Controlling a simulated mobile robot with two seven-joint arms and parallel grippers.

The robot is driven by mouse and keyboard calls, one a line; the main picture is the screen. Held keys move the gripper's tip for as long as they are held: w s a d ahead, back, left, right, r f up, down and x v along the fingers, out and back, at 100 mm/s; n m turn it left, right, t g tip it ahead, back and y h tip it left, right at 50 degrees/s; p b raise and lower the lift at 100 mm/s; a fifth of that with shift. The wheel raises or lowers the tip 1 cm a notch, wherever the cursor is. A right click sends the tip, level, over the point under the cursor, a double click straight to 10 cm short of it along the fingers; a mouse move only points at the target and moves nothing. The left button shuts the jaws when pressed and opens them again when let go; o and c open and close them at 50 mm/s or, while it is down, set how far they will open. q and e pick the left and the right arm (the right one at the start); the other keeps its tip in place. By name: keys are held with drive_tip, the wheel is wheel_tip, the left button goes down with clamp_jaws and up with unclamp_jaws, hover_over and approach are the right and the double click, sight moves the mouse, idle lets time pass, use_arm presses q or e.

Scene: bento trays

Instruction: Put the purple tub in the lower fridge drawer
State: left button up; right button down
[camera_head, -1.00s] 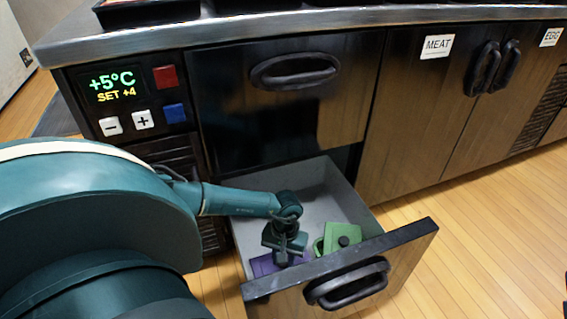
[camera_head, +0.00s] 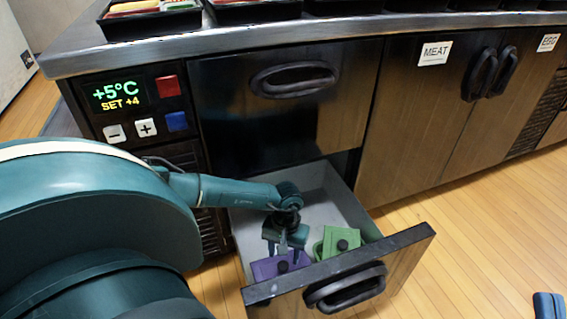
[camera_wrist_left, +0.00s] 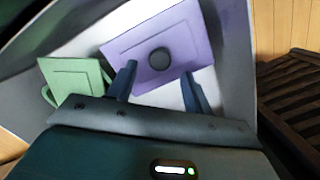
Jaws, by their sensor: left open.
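The purple tub (camera_head: 264,268) with a dark round knob on its lid sits in the open lower fridge drawer (camera_head: 330,182), near its front left. My left gripper (camera_head: 284,256) is open above the tub, and its fingers hold nothing. In the left wrist view the purple tub (camera_wrist_left: 190,36) lies beyond the two spread fingers of the gripper (camera_wrist_left: 158,72), with the knob between and ahead of them. A part that looks like my right gripper (camera_head: 548,305) shows at the lower right edge; its fingers are not clear.
A green tub (camera_head: 331,238) stands in the drawer to the right of the purple one; it also shows in the left wrist view (camera_wrist_left: 75,82). The drawer front with its handle (camera_head: 345,287) stands out over the floor. The upper drawer (camera_head: 225,120) is shut. Trays stand on the counter.

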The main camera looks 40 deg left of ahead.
use_arm(q)
wheel_tip(320, 180, up, 8)
drive_tip(key=p, duration=0.2)
drive_tip(key=shift+w+a+f, duration=0.15)
drive_tip(key=shift+w+a, duration=0.05)
drive_tip(key=shift+w, duration=0.25)
use_arm(e)
drive_tip(key=shift+s+f+m+g+h, duration=0.2)
drive_tip(key=shift+f+m+g+h, duration=0.2)
drive_tip(key=shift+f, duration=0.15)
drive_tip(key=shift+s+f+m+g+h, duration=0.2)
drive_tip(key=shift+f+m+g+h, duration=0.15)
drive_tip(key=shift+f, duration=0.2)
